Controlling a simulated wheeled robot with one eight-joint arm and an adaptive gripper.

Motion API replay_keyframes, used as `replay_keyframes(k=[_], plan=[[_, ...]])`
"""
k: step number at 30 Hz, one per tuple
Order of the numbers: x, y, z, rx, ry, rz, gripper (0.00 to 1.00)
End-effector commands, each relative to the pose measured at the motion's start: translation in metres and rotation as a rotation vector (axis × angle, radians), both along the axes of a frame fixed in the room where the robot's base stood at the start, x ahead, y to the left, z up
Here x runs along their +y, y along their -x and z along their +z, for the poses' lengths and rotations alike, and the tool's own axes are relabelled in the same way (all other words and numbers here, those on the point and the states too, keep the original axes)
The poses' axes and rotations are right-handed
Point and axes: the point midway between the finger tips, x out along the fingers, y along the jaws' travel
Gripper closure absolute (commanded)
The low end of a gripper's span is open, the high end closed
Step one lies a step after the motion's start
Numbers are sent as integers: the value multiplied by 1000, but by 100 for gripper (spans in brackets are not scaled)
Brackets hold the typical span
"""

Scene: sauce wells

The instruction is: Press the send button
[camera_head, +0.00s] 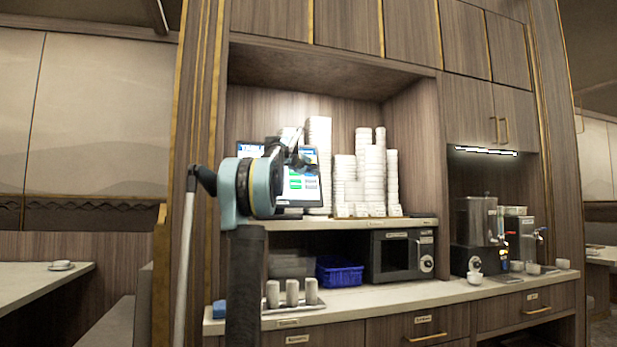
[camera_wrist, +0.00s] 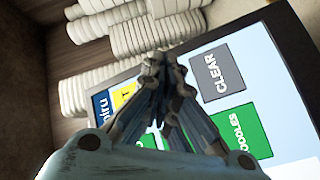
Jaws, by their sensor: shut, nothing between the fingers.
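A touch screen (camera_head: 301,196) stands on the shelf of the wooden cabinet, partly hidden by my arm. I cannot make out a button marked send; part of the screen is behind my fingers. My gripper (camera_head: 296,142) is in front of the screen's upper part. In the wrist view my gripper (camera_wrist: 161,62) is shut and empty. I cannot tell whether its tips touch the screen.
Stacks of white bowls (camera_head: 373,175) stand right of the screen on the same shelf. Below are a microwave (camera_head: 394,256), a blue basket (camera_head: 339,272) and white cups on a tray (camera_head: 290,292). Drink dispensers (camera_head: 474,222) stand at the right.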

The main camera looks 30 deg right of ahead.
Motion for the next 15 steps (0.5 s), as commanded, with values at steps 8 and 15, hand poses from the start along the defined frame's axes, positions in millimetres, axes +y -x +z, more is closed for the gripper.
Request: replay_keyframes(k=[8,15], plan=[[-2,-6,-1,0,0,0,100],[-2,-6,-1,0,0,0,100]])
